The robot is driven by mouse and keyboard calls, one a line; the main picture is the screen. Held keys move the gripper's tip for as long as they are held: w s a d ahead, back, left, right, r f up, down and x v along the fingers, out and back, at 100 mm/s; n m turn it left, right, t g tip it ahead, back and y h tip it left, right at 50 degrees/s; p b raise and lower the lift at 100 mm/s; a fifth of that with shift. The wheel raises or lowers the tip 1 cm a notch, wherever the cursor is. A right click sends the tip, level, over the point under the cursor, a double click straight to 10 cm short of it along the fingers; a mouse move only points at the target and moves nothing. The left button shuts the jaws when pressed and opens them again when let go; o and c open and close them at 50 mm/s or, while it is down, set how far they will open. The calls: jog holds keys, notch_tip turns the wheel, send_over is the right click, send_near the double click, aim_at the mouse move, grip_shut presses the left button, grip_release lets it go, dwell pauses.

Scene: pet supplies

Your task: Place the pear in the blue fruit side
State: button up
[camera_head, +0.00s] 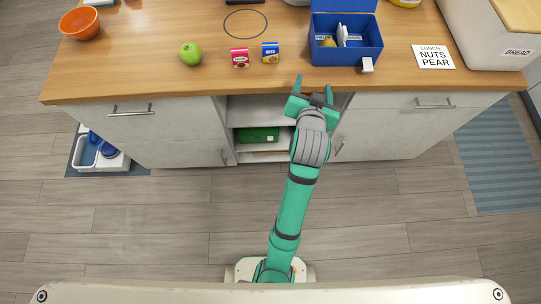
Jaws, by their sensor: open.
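The blue lunch box (345,56) stands open at the back of the wooden counter, its lid tipped back. A small yellow-brown rounded thing (327,42), possibly the pear, sits in its left compartment by a label too small to read surely. A white item (342,36) stands near the middle of the box. A green fruit (190,54) lies on the counter to the left; I cannot tell surely whether it is a pear or an apple. My gripper (313,88) is open and appears empty at the counter's front edge, in front of the box and apart from it.
A pink box (240,57) and a blue box (270,52) stand left of the lunch box. A card (433,57) reading "LUNCH NUTS PEAR" and a bread bin (490,35) are to the right. An orange bowl (79,23) sits far left. The left counter front is clear.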

jog(key=s+a+f+n, duration=0.1)
jog(key=s+a+f, duration=0.3)
jog(key=s+f, duration=0.4)
jog(key=s+a+n+t+y, duration=0.1)
jog(key=s+a, duration=0.3)
jog(key=s, duration=0.9)
jog(key=s+a+n+t+y, duration=0.1)
jog(key=s+a, duration=0.3)
jog(key=s, duration=1)
jog(key=shift+s+f+n, duration=0.2)
jog(key=shift+f+n, duration=0.25)
jog(key=shift+n, duration=0.35)
